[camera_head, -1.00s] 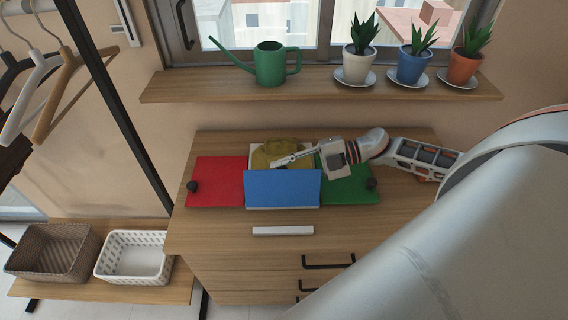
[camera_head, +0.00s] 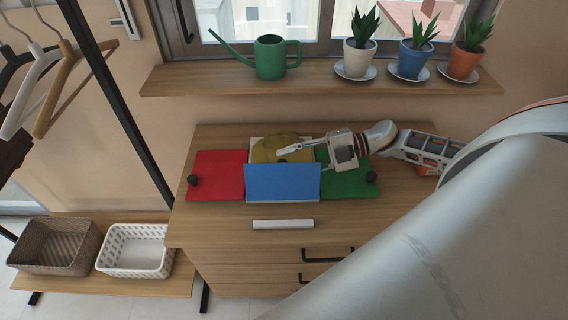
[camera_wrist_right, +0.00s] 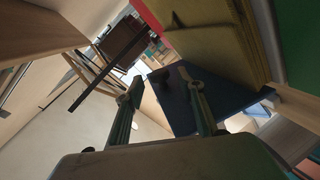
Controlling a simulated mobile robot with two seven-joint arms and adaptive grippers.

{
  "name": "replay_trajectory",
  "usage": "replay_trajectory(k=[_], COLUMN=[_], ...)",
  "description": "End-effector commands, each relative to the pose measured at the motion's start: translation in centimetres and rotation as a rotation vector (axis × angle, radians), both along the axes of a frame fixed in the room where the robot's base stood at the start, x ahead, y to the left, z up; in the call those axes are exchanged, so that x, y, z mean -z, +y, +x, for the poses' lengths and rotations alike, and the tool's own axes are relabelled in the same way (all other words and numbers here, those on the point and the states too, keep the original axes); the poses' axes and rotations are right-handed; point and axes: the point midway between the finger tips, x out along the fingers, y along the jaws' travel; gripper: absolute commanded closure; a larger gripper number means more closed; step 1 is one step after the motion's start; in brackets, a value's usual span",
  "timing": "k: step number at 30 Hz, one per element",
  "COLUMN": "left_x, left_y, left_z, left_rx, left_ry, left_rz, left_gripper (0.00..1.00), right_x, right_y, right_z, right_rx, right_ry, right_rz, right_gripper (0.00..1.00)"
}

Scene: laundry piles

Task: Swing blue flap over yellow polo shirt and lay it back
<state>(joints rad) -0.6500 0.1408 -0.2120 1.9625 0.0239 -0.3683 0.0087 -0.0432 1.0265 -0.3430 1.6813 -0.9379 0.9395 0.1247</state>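The blue flap (camera_head: 282,182) stands tilted up at the front of the folding board, between the red flap (camera_head: 217,176) and the green flap (camera_head: 347,182). The yellow polo shirt (camera_head: 268,147) lies folded behind it on the white middle panel; the blue flap hides its front part. My right gripper (camera_head: 281,155) is over the shirt, behind the blue flap's top edge. In the right wrist view the fingers (camera_wrist_right: 163,78) are apart, with the blue flap (camera_wrist_right: 178,108) beyond and beside them and the yellow shirt (camera_wrist_right: 214,45) above right. Contact cannot be told. My left gripper is out of view.
The board lies on a wooden dresser (camera_head: 400,215) with a white bar (camera_head: 283,224) at its front. A sill above holds a green watering can (camera_head: 270,57) and potted plants. Two baskets (camera_head: 135,252) stand on a low shelf at left, under a clothes rack.

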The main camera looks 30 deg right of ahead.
Motion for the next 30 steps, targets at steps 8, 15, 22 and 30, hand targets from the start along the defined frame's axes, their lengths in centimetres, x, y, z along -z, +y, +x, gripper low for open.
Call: replay_trajectory(k=[8,15,22,30], left_x=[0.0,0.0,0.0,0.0], left_y=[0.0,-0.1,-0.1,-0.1], left_z=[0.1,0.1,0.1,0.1], left_rx=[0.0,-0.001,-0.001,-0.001], left_ry=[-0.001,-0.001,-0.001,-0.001], left_rz=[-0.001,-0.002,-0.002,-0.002], left_gripper=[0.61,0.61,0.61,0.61], right_x=[-1.3,-2.1,-2.5,-2.5], right_y=[-5.2,-7.8,-8.6,-8.7], right_z=[-2.6,-3.9,-4.3,-4.3], right_rx=[0.001,-0.001,-0.002,-0.002], right_ry=[0.006,0.004,0.001,0.0], right_rz=[-0.002,0.0,0.002,0.003], right_gripper=[0.62,0.62,0.62,0.62])
